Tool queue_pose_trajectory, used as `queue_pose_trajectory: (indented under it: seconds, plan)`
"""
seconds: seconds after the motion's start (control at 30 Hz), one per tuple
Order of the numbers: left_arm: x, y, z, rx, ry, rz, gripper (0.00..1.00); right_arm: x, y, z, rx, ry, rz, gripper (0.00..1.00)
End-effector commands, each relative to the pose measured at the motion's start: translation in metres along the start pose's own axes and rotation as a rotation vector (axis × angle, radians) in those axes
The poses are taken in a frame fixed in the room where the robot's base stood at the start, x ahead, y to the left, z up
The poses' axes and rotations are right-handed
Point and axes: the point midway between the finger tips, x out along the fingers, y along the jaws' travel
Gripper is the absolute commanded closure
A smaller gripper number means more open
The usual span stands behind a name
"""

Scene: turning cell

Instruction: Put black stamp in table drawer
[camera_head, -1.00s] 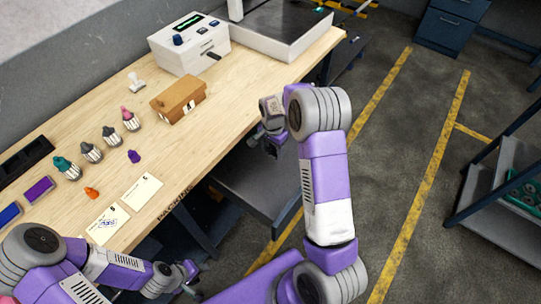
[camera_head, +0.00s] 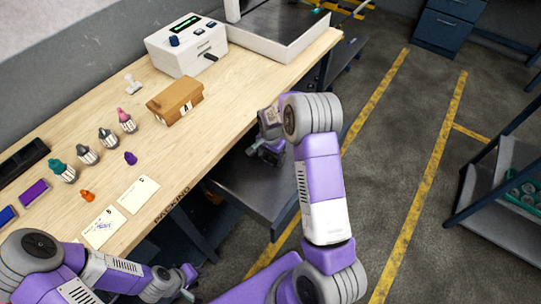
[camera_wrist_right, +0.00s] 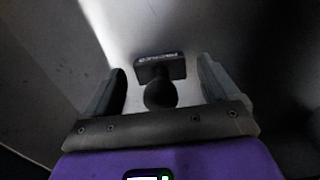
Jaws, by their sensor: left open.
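The black stamp (camera_wrist_right: 160,92) shows in the right wrist view, its round handle between my right fingers and its labelled base beyond them. My right gripper (camera_wrist_right: 165,88) is open around it, with a gap on both sides. In the head view my right gripper (camera_head: 265,157) is low over the pulled-out grey table drawer (camera_head: 245,192), and the stamp is hidden there. My left gripper (camera_head: 190,276) is open and empty, off the table's front edge at the lower left.
A shelf cart (camera_head: 500,190) stands at the right. Floor between is clear.

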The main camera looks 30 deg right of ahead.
Motion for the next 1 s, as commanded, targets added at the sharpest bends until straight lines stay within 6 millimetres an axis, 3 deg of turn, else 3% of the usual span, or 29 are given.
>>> queue_pose_trajectory:
  seconds: [0.33,0.8,1.0]
  plan:
    - [-0.004,0.002,0.000,0.000,0.000,0.000,0.57,-0.011,0.000,0.000,0.000,0.001,-0.002,0.11]
    - [-0.025,0.009,0.001,0.000,0.000,0.000,0.57,-0.105,-0.001,0.000,0.000,0.002,-0.003,0.11]
    - [-0.027,0.010,0.001,0.000,0.000,0.000,0.57,-0.122,0.000,0.000,0.001,0.000,-0.001,0.11]
